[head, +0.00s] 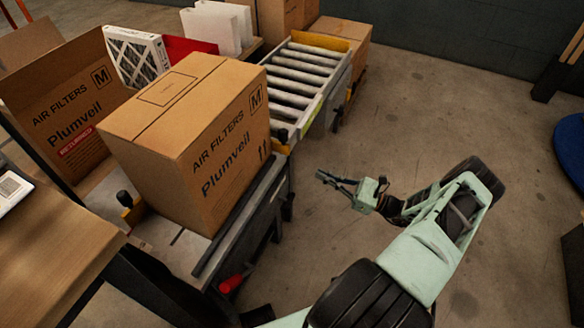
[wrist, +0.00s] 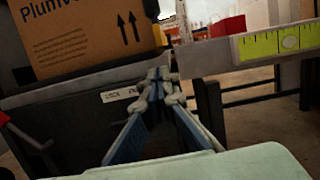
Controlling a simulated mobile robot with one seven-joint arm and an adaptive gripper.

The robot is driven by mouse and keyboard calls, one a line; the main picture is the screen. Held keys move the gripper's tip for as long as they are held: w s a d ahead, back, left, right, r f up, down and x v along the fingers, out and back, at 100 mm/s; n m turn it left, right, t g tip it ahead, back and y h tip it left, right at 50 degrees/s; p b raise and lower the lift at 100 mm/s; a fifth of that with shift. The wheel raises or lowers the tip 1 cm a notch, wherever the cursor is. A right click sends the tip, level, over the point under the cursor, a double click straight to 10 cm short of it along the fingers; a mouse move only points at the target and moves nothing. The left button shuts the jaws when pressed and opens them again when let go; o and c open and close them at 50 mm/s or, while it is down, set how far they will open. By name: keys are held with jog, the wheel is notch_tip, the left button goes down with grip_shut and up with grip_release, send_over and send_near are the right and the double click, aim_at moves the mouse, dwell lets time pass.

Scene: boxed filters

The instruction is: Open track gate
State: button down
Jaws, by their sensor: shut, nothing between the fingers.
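My gripper (head: 325,178) is shut and empty, held over the floor to the right of the track. In the wrist view its fingertips (wrist: 160,78) meet in front of the track's side rail, by a label (wrist: 120,94) that seems to read LOCK. I cannot tell whether they touch the rail. The large Plumveil carton (head: 190,140) sits upright on the near track section, just before the roller track (head: 300,75). A yellow bracket with a black knob (head: 281,136) stands at the junction between them. The gate itself is not clearly distinguishable; the carton hides part of the junction.
A red handle (head: 236,282) sticks out low on the track's near side; it also shows in the wrist view (wrist: 22,132). An open carton with a red mark (head: 70,120) and a pleated filter (head: 135,58) stand behind. The floor (head: 420,110) right of the track is clear.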

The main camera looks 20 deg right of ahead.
jog(key=x, duration=0.9)
jog(key=shift+w+a+m+t+b, duration=0.25)
jog(key=shift+w+m+t+b, duration=0.05)
jog(key=shift+w, duration=0.05)
jog(key=shift+r, duration=0.25)
jog(key=w+a+r+g+h+p, duration=0.1)
jog(key=r+p, duration=1)
jog(key=r, duration=0.1)
jog(key=w+a+r+g+h+p, duration=0.2)
jog(key=r+p, duration=1)
jog(key=shift+r, duration=0.4)
